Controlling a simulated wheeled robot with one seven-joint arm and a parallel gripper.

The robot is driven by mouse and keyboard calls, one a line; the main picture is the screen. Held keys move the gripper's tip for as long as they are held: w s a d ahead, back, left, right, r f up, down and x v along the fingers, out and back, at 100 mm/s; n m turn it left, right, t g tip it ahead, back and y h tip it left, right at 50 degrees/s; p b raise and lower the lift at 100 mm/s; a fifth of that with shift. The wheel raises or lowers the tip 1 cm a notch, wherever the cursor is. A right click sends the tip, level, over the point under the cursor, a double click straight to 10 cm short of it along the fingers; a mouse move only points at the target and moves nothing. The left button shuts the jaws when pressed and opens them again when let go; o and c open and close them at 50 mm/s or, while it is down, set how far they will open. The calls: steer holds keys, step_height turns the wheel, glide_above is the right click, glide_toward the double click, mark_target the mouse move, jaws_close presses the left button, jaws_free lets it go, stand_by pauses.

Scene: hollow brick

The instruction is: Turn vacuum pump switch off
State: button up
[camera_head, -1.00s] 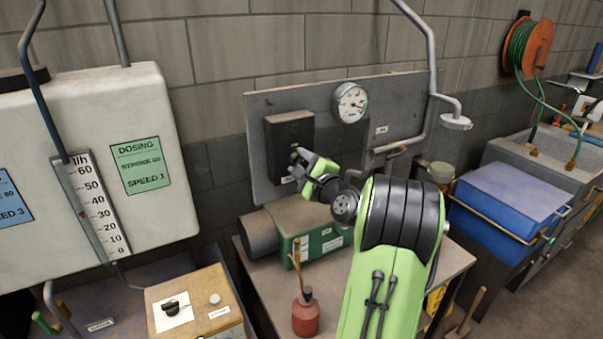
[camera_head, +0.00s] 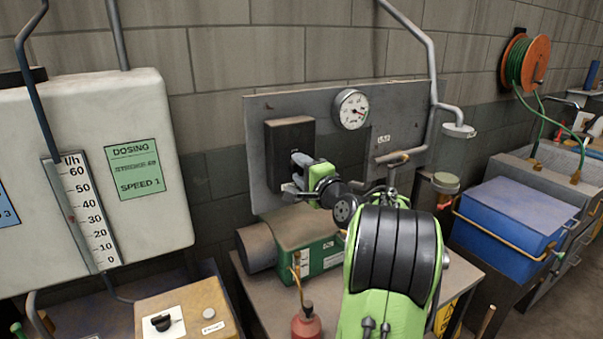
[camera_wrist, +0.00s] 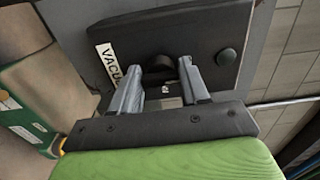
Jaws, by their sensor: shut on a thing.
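A dark switch box (camera_head: 289,142) is mounted on the grey wall panel, below and left of a round gauge (camera_head: 351,109). In the wrist view the box (camera_wrist: 175,25) carries a white label starting "VACU" (camera_wrist: 108,66), a dark rotary switch knob (camera_wrist: 159,65) and a round greenish button (camera_wrist: 226,57). My gripper (camera_head: 294,175) is at the lower part of the box. The gripper hides the knob in the head view. The knob's exact setting is unclear.
A green pump (camera_head: 310,248) sits on the table below the panel, with a red oil can (camera_head: 306,325) in front. A dosing cabinet (camera_head: 150,215) stands left, a blue bin (camera_head: 510,220) right.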

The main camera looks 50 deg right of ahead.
steer(key=o, duration=1.1)
steer(key=shift+c, duration=0.2)
steer(key=b+v, duration=0.3)
steer(key=v, duration=1.2)
steer(key=shift+s, duration=0.35)
